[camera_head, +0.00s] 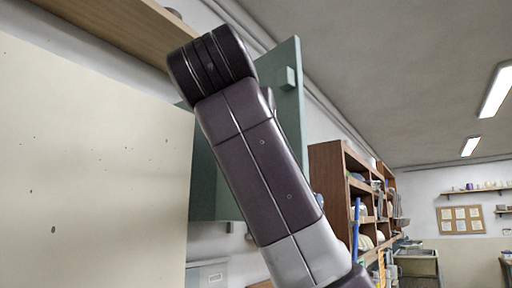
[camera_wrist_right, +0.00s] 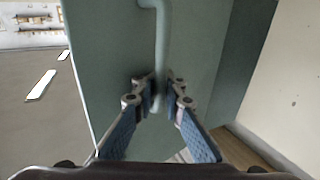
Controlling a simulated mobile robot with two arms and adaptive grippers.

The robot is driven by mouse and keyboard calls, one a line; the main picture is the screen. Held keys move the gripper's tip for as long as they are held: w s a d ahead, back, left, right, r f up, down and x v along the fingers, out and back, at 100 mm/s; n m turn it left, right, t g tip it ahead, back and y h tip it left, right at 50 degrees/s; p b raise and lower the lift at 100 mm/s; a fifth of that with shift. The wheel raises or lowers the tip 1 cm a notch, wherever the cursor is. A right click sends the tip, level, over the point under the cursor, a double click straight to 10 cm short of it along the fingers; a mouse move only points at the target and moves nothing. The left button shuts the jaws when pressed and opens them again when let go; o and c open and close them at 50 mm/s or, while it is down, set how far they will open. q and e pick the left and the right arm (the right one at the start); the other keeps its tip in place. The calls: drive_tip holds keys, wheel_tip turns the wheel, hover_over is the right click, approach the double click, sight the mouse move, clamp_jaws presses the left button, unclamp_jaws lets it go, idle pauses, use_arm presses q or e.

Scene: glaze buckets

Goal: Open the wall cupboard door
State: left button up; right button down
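The wall cupboard is grey-green. In the head view its door (camera_head: 291,120) is partly hidden behind my right arm. A pale green end of the door handle (camera_head: 287,77) shows near the door's right edge. In the right wrist view the bar-shaped handle (camera_wrist_right: 162,40) runs down the green door (camera_wrist_right: 105,60). My right gripper (camera_wrist_right: 161,88) has its fingertips close on both sides of the handle's lower end and looks shut on it. How far the door stands open I cannot tell. My left gripper is out of view.
A large speckled beige panel (camera_head: 90,160) fills the left of the head view. A wooden beam (camera_head: 125,28) runs above it. Wooden shelving (camera_head: 330,185) with stored items stands beyond the cupboard. There is open air to the right, below the ceiling.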

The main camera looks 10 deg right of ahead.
drive_tip(key=c, duration=2.3)
unclamp_jaws()
drive_tip(key=shift+f, duration=0.1)
drive_tip(key=shift+c, duration=0.2)
drive_tip(key=o, duration=0.3)
drive_tip(key=shift+s+d, duration=0.2)
drive_tip(key=shift+s, duration=0.25)
drive_tip(key=shift+w+a, duration=0.1)
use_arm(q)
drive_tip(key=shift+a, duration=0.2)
use_arm(e)
drive_tip(key=v, duration=0.7)
drive_tip(key=shift+s, duration=0.25)
